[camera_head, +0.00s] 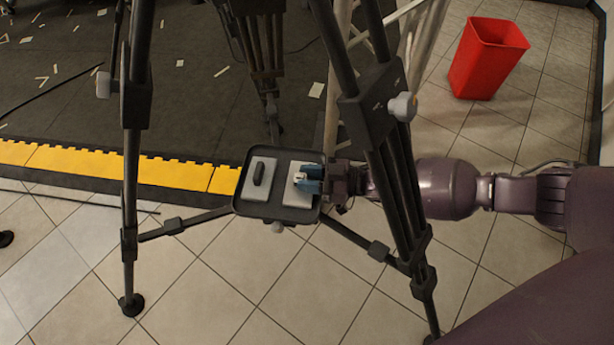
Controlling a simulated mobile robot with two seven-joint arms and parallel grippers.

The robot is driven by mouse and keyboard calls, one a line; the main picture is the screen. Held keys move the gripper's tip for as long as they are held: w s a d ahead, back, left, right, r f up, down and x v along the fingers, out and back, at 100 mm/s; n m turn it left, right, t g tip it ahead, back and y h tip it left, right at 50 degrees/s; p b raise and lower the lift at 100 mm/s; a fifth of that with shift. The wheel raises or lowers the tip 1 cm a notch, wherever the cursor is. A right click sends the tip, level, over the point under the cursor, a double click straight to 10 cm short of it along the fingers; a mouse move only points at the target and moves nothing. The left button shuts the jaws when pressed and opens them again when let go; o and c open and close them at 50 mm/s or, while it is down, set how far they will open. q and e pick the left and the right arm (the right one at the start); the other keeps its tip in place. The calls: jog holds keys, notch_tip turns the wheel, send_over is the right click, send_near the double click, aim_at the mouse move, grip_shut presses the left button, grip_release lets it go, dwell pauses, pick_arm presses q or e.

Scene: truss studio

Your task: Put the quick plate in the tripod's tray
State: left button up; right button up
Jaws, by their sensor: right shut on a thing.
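The tripod's tray (281,215) is a dark, shallow, rounded tray between the tripod's legs. It has two light grey rectangular pads. My left gripper is not in view.
The black tripod legs (131,190) stand around the tray, with low struts (350,236) joining it. A red bin (486,62) stands at the upper right on the tiles. A dark mat with a yellow edge (110,166) lies behind, littered with pale scraps. A white truss rises behind.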

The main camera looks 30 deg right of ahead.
jog(key=shift+r, duration=0.1)
jog(key=shift+f, duration=0.25)
jog(key=o, duration=1)
jog(key=shift+c, duration=0.2)
jog(key=shift+r, duration=0.25)
pick_arm(q)
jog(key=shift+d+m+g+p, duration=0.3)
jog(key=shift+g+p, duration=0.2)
jog(key=shift+p, duration=0.6)
pick_arm(e)
jog(key=v, duration=1.2)
